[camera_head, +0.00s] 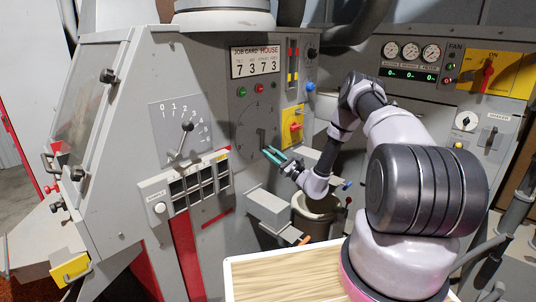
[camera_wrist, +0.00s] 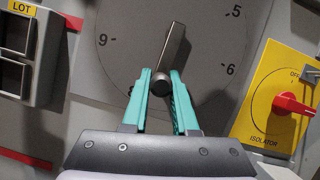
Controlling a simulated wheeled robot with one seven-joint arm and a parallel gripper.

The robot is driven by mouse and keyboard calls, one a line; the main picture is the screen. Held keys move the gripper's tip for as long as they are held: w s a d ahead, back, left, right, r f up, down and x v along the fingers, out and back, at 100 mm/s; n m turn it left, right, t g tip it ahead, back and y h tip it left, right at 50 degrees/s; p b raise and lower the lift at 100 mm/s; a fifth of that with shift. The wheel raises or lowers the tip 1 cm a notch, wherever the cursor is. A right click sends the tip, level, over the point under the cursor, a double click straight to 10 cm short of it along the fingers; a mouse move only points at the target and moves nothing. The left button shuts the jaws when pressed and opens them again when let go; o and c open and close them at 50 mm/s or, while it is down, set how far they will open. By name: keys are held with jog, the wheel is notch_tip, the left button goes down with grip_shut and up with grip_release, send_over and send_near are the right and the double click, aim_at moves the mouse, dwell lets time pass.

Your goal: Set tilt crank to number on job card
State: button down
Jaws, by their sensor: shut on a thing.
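The tilt crank (camera_wrist: 175,48) is a grey bar on a round numbered dial (camera_wrist: 205,30) in the wrist view. Its knob (camera_wrist: 161,84) points downward, between the 8 side and the 6. My gripper (camera_wrist: 163,92) has its teal fingers on either side of this knob, shut on it. The 9, 5 and 6 show; the 8 is partly covered, and the dial's bottom is hidden by my fingers. In the head view my gripper (camera_head: 274,157) is at the dial's lower edge.
A yellow isolator plate (camera_wrist: 282,100) with a red knob is right of the dial. A lever (camera_head: 186,128) on a numbered scale and a row of dark windows (camera_head: 198,182) are left. A grey box (camera_head: 268,207) and a bucket (camera_head: 318,215) are below.

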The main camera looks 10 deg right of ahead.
jog(key=shift+w+d+r+n+g+y, duration=0.15)
jog(key=shift+w+d+n+g+y, duration=0.35)
jog(key=shift+n, duration=1)
jog(key=shift+w+d+r+n+g+y, duration=0.1)
jog(key=shift+w+d+n+g+y, duration=0.15)
jog(key=shift+d+n+g, duration=0.9)
jog(key=shift+w+r+n+g+y, duration=0.15)
jog(key=shift+w+n+g+y, duration=0.25)
jog(key=shift+n, duration=1.45)
jog(key=c, duration=0.7)
grip_release()
jog(key=v, duration=1)
jog(key=shift+s+d, duration=0.3)
jog(key=shift+d, duration=0.05)
